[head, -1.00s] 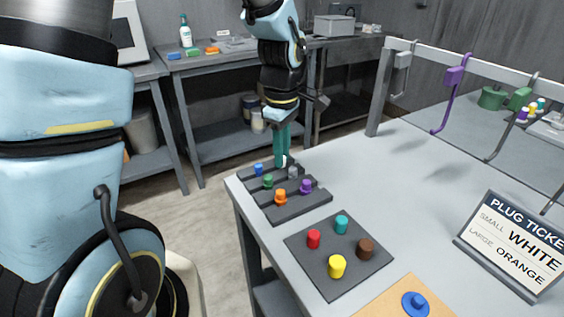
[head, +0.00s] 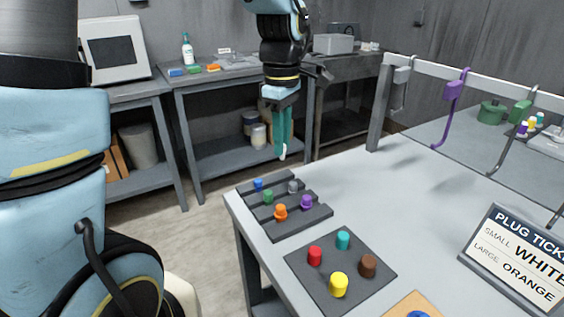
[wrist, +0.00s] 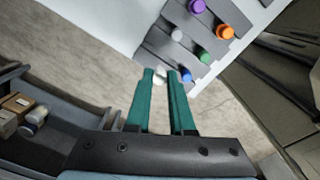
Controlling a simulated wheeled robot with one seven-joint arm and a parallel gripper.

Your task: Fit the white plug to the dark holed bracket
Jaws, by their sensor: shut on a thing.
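My gripper (head: 282,145) is shut on the small white plug (head: 282,155), whose tip shows below the teal fingers. It is held in the air behind the far left end of the grey table. In the wrist view the white plug (wrist: 158,75) sits between the fingertips of my gripper (wrist: 160,76). On the right a dark thin hanging piece (head: 506,150) hangs below the rail. I cannot make out holes in it, nor tell whether it is the dark holed bracket.
The stepped dark rack (head: 318,214) holds blue, grey, green, orange and purple plugs. A dark flat plate (head: 310,272) bears red, teal, brown and yellow plugs. The ticket stand (head: 515,255) reads small white, large orange. The table's middle is clear.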

